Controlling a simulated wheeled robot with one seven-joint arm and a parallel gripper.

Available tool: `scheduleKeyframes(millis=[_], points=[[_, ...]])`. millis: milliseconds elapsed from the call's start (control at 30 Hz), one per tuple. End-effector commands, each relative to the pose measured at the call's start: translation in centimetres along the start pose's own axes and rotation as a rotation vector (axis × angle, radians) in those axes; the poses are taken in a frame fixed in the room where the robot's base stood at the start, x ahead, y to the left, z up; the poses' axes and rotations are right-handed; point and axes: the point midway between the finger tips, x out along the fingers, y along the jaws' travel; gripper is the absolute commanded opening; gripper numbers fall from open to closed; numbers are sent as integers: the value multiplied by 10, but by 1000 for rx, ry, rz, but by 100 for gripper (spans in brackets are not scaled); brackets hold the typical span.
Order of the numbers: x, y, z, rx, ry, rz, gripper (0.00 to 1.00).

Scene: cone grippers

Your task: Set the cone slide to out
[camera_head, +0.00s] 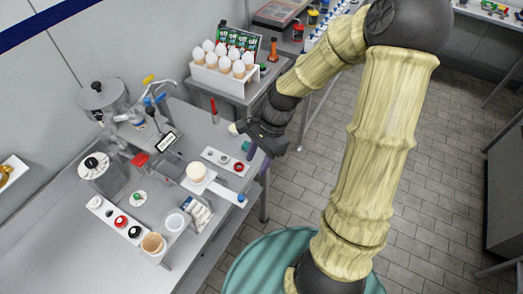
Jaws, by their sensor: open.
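What looks like the cone slide is a flat pale bar (224,188) on the metal bench, with a blue knob (241,198) at its right end. A round cream-topped piece (196,171) stands at its left end. I cannot tell the slide's set position from this view. My gripper (246,143) is open, above the bench's right edge, up and to the right of the bar and apart from it. Its fingers are small and partly dark here, and nothing shows between them.
A white panel (225,162) with a red knob lies between my gripper and the bar. Red-handled and blue-handled fittings and a steel pot (104,97) stand at left. A rack of white-topped cones (223,70) stands behind. Tiled floor (440,190) is free at right.

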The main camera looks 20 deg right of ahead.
Motion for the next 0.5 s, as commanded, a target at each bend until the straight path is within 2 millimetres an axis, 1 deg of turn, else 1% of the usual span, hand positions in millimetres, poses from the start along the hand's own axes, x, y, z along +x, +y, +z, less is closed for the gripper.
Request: scheduleKeyframes(millis=[33, 100, 200, 300, 500], points=[[-9, -1, -1, 1, 4, -5, 43], [-19, -1, -1, 2, 4, -3, 43], [-28, -1, -1, 1, 3, -3, 43], [-32, 0, 0, 0, 0, 0, 43], [-32, 0, 0, 0, 0, 0, 43]])
